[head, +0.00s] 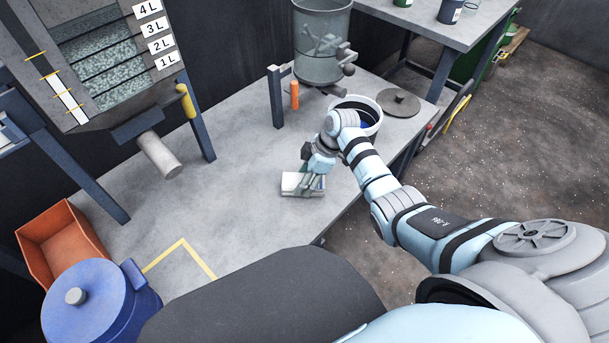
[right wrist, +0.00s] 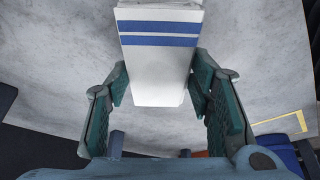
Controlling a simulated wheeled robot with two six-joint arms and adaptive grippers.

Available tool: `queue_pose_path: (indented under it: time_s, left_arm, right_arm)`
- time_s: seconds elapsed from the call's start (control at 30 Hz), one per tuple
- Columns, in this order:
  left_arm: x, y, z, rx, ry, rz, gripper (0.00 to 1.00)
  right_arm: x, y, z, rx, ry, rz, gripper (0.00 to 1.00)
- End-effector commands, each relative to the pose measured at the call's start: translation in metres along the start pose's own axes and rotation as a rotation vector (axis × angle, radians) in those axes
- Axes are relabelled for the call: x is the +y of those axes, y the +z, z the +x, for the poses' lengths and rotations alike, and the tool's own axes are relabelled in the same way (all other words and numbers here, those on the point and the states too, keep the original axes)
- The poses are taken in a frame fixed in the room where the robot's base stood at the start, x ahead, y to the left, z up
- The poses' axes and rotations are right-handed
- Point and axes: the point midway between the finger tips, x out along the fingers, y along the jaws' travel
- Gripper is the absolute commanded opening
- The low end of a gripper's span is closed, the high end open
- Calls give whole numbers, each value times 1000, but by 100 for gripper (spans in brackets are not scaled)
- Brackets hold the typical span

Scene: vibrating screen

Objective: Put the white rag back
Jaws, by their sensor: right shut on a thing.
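The white rag (head: 291,184) is a folded white block at the right part of the grey table. In the right wrist view the rag (right wrist: 158,68) shows two blue stripes across it. My right gripper (head: 311,184) is shut on the rag, with one finger on each side of it in the right wrist view (right wrist: 160,84). The rag is at or close to the table top; I cannot tell if it touches. My left gripper is not in view.
A white bucket (head: 371,106) stands behind my right gripper, with a grey round lid (head: 399,103) beside it. A yellow corner line (head: 181,243) marks the table at front left. An orange bin (head: 62,246) and a blue lidded pot (head: 88,306) are at left. The table's middle is clear.

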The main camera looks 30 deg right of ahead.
Motion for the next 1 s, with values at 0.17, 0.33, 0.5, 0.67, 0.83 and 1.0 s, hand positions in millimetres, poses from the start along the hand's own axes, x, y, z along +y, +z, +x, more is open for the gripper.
queue_pose_path:
  time_s: [0.17, 0.33, 0.5, 0.67, 0.83, 1.0]
  left_arm:
    - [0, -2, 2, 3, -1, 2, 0]
    - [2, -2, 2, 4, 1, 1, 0]
    - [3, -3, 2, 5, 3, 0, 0]
    - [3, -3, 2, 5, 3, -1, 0]
    - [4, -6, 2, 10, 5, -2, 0]
    - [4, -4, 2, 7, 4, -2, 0]
  right_arm:
    - [0, 1, 3, 0, 0, 0, 25]
    - [0, 1, 3, 0, 0, 0, 49]
    - [0, 1, 3, 0, 0, 0, 71]
    - [0, 1, 3, 0, 0, 0, 71]
    - [1, 1, -2, 0, 2, 0, 71]
    - [1, 2, -36, 0, 5, -2, 71]
